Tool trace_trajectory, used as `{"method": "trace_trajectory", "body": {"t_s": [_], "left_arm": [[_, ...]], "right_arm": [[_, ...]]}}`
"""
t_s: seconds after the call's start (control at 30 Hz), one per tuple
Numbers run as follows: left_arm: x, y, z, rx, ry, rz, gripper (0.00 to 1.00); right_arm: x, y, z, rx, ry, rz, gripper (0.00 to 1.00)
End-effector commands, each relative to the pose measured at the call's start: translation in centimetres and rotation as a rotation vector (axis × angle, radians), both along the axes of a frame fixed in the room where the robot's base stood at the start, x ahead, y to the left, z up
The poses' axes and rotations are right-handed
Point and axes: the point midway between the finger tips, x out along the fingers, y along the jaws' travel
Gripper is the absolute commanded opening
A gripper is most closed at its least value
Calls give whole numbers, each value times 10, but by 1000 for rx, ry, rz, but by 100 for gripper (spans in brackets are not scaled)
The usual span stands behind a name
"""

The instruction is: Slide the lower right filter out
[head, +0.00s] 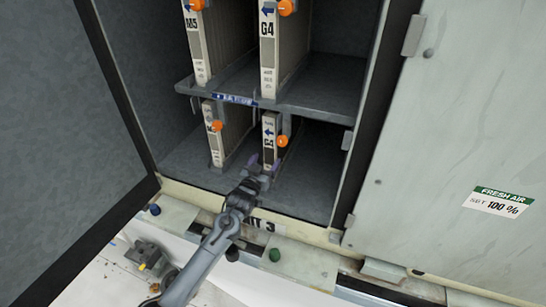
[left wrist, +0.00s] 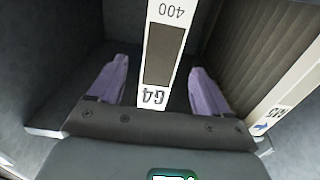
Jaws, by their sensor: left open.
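The lower right filter (head: 268,138) is a thin upright panel with a white front edge marked G4, standing in the lower bay of the open cabinet. An orange knob (head: 282,141) shows beside its front edge. My left gripper (head: 262,163) is at the lower part of that edge. In the left wrist view the filter's white edge (left wrist: 165,42) appears upside down between the open purple fingers (left wrist: 160,68), with a gap on each side. My right gripper is in neither view.
The lower left filter (head: 215,135) stands to the left, and its edge shows at the right of the wrist view (left wrist: 270,118). A grey shelf (head: 320,103) divides the bays. The open door (head: 60,120) is at left. The lower bay's right side is empty.

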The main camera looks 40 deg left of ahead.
Motion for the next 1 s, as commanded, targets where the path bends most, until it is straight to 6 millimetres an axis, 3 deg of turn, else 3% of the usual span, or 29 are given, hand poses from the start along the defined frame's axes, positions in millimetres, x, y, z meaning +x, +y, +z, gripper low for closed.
{"method": "trace_trajectory", "body": {"t_s": [0.03, 0.07, 0.3, 0.5, 1.0], "left_arm": [[11, 3, -7, 1, -3, 1, 78], [16, 5, -7, 1, -3, 1, 78], [54, 15, -4, -1, -1, 1, 78], [73, 21, -3, -1, 0, 0, 78], [82, 23, 0, 0, 1, 0, 78]], "right_arm": [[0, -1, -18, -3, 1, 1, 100], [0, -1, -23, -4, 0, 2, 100], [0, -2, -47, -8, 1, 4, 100], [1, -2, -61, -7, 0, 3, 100], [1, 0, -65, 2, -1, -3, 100]]}}
